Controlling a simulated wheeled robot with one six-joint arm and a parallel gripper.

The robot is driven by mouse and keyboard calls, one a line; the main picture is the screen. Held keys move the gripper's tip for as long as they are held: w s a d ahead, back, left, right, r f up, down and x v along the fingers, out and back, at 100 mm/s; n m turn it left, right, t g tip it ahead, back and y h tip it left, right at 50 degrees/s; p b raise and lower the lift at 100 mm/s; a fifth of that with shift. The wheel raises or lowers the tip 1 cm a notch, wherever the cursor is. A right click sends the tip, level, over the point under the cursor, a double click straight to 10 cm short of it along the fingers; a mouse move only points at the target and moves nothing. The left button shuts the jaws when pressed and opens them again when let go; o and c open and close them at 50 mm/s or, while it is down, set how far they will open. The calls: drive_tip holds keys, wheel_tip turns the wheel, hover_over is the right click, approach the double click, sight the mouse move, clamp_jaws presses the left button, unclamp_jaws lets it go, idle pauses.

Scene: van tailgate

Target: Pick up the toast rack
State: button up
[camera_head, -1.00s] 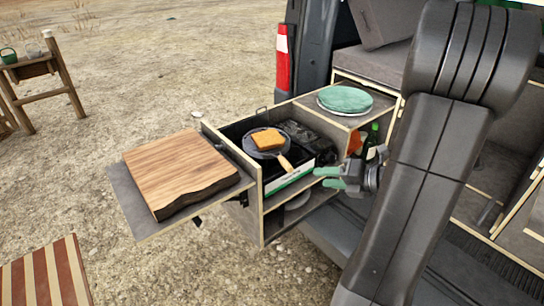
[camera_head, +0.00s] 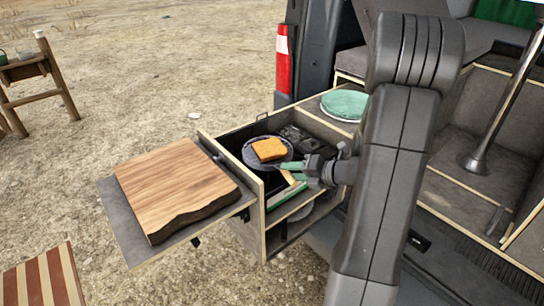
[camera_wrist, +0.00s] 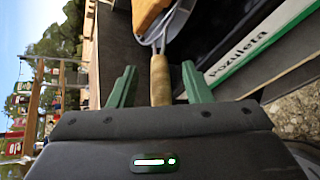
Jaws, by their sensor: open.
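The toast rack (camera_head: 252,156) is a round grey piece with a wooden handle, and a slice of toast (camera_head: 268,149) lies on it. It sits over the stove in the pulled-out van drawer. In the wrist view the handle (camera_wrist: 160,82) runs between the two green fingers of my gripper (camera_wrist: 158,72), with a gap on each side. My gripper (camera_head: 284,174) is open at the handle in the head view and hides part of it.
A wooden cutting board (camera_head: 178,183) lies on the side shelf at the left of the drawer (camera_head: 262,205). The drawer walls stand close around the stove.

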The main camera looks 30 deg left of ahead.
drive_tip(key=shift+x, duration=1.1)
clamp_jaws()
